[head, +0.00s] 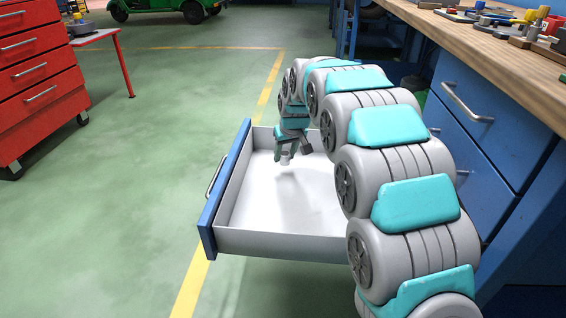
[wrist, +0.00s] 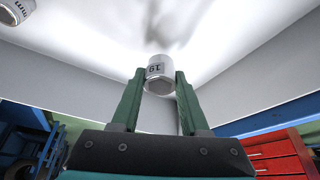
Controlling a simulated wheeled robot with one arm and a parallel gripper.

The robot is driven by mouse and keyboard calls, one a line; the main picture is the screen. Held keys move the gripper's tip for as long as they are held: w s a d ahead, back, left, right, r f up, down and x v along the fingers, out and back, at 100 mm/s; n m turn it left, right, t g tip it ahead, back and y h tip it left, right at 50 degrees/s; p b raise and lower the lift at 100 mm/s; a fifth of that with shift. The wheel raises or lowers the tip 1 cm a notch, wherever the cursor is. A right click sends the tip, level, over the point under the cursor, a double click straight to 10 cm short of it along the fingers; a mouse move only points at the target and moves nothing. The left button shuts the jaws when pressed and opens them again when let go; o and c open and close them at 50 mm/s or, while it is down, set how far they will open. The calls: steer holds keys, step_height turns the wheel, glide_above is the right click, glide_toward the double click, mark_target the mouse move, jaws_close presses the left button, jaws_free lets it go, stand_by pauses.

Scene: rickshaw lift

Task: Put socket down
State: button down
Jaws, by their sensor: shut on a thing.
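The socket (wrist: 159,72) is a short silver cylinder with dark markings that look like "19". My gripper (wrist: 160,92) is shut on it, with one green finger on each side. In the head view, my gripper (head: 286,152) points down inside the open drawer (head: 262,241), holding the socket (head: 285,159) over the white drawer floor. I cannot tell whether the socket touches the floor. A shadow lies on the floor close by. Another silver socket (wrist: 16,10) with markings shows at the top left of the wrist view; my arm seems to hide it in the head view.
The drawer has a blue front and pale walls around my gripper. The blue workbench (head: 468,150) stands at the right with tools on its wooden top. A red tool cabinet (head: 38,75) is at the left. The drawer floor around the held socket is clear.

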mark_target(283, 160)
steer(key=shift+w+a+f, duration=0.1)
steer(key=shift+w+a, duration=0.2)
steer(key=shift+w, duration=0.25)
steer(key=shift+f, duration=1.7)
steer(key=shift+f, duration=0.15)
steer(key=shift+c, duration=2)
jaws_free()
steer(key=shift+r, duration=0.5)
steer(key=v, duration=1.1)
steer(key=shift+s, duration=0.2)
steer(key=shift+r, duration=0.1)
